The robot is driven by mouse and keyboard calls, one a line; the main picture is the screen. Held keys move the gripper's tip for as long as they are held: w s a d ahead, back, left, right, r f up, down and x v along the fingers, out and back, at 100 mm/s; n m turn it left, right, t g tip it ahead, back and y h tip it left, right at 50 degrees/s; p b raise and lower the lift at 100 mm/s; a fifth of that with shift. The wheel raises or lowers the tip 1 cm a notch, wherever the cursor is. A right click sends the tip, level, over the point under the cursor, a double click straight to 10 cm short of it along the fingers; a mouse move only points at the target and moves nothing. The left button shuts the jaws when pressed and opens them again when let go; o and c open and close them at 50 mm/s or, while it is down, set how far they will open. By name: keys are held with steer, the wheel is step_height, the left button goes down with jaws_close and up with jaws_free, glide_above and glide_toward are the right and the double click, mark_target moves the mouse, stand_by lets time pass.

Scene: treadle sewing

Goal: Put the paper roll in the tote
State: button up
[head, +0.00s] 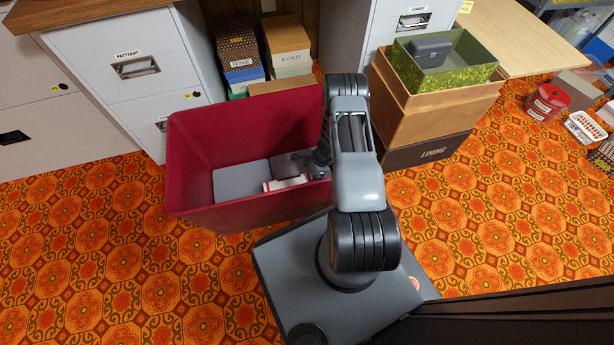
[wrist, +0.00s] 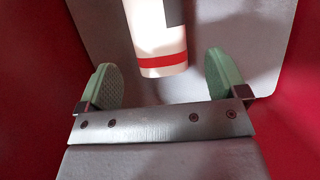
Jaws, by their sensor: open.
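The red tote (head: 240,135) stands on the floor left of my arm in the head view, its mouth up. Inside it, the white paper roll with a red band (head: 285,183) shows low down, partly hidden by my gripper and the tote's near wall. In the wrist view the paper roll (wrist: 160,40) lies just beyond and between my fingertips, over the tote's grey bottom (wrist: 240,30). My gripper (wrist: 160,82) is open, with its two green finger pads apart and no contact with the roll visible. I cannot tell whether the roll touches the bottom.
Filing cabinets (head: 125,65) stand behind the tote. Stacked boxes (head: 435,105) with a green box (head: 470,65) on top stand right of my arm. Labelled boxes (head: 240,55) are behind the tote. The patterned floor (head: 90,250) at the left is clear.

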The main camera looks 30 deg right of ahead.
steer(key=a+r+n+p, duration=0.1)
steer(key=a+r+n, duration=0.15)
steer(key=r, duration=0.85)
steer(key=w+a+r+n+h, duration=0.1)
steer(key=r+n, duration=0.3)
steer(key=r, duration=0.7)
steer(key=a+r+n+p, duration=0.15)
steer(key=r+n, duration=0.25)
steer(key=r, duration=0.7)
steer(key=s+a+r+n+h, duration=0.1)
steer(key=s+a+r+n, duration=0.1)
steer(key=s+r+n, duration=0.3)
steer(key=s+a+r+n+t+h, duration=0.1)
steer(key=s+r+n, duration=0.4)
steer(key=s+r, duration=0.5)
steer(key=shift+a+r+t+h, duration=0.35)
steer(key=shift+a+h, duration=0.35)
steer(key=shift+a, duration=0.25)
steer(key=shift+w, duration=0.1)
